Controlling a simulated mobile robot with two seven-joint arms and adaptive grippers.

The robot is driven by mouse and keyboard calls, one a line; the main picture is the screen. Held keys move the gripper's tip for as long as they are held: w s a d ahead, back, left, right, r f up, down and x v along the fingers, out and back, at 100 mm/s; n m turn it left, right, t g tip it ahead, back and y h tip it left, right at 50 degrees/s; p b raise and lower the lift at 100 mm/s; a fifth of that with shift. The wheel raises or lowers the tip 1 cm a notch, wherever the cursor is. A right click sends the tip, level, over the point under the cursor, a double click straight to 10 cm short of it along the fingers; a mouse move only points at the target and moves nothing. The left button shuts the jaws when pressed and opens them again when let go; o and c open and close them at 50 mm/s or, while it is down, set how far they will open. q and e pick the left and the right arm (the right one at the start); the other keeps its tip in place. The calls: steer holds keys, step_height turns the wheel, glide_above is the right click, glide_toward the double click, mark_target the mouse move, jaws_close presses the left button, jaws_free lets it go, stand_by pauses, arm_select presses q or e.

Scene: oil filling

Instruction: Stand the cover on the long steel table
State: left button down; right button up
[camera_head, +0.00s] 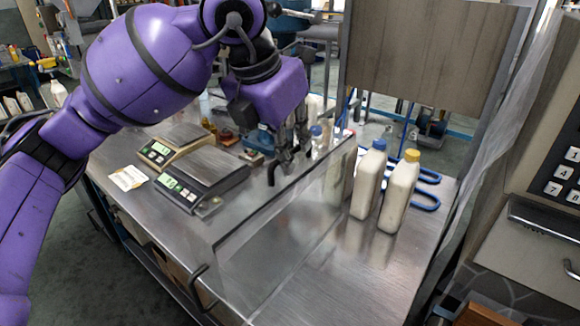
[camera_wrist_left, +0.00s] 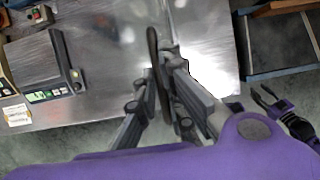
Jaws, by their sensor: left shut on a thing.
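In the left wrist view the dark handle (camera_wrist_left: 153,70) runs between the fingers of my left gripper (camera_wrist_left: 170,75). My right gripper (camera_wrist_left: 267,97) shows at the right of that view, empty, with its fingers apart.
Two scales (camera_head: 205,175) and a white card (camera_head: 128,178) are on the table left of the cover. White bottles with a blue cap (camera_head: 368,182) and a yellow cap (camera_head: 398,195) stand right of it. A wooden panel (camera_head: 430,50) rises behind. The table's front right is bare.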

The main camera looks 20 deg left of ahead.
arm_select(q)
steer(key=shift+w+a+f, duration=0.25)
steer(key=shift+w+f, duration=0.65)
steer(key=shift+f, duration=0.2)
steer(key=shift+w+f, duration=0.15)
steer(key=shift+f, duration=1.6)
steer(key=c, duration=2.3)
jaws_free()
steer(key=shift+f, duration=0.1)
steer(key=o, duration=0.4)
steer(key=shift+o, duration=0.2)
steer(key=shift+r, duration=0.3)
steer(key=v, duration=1.2)
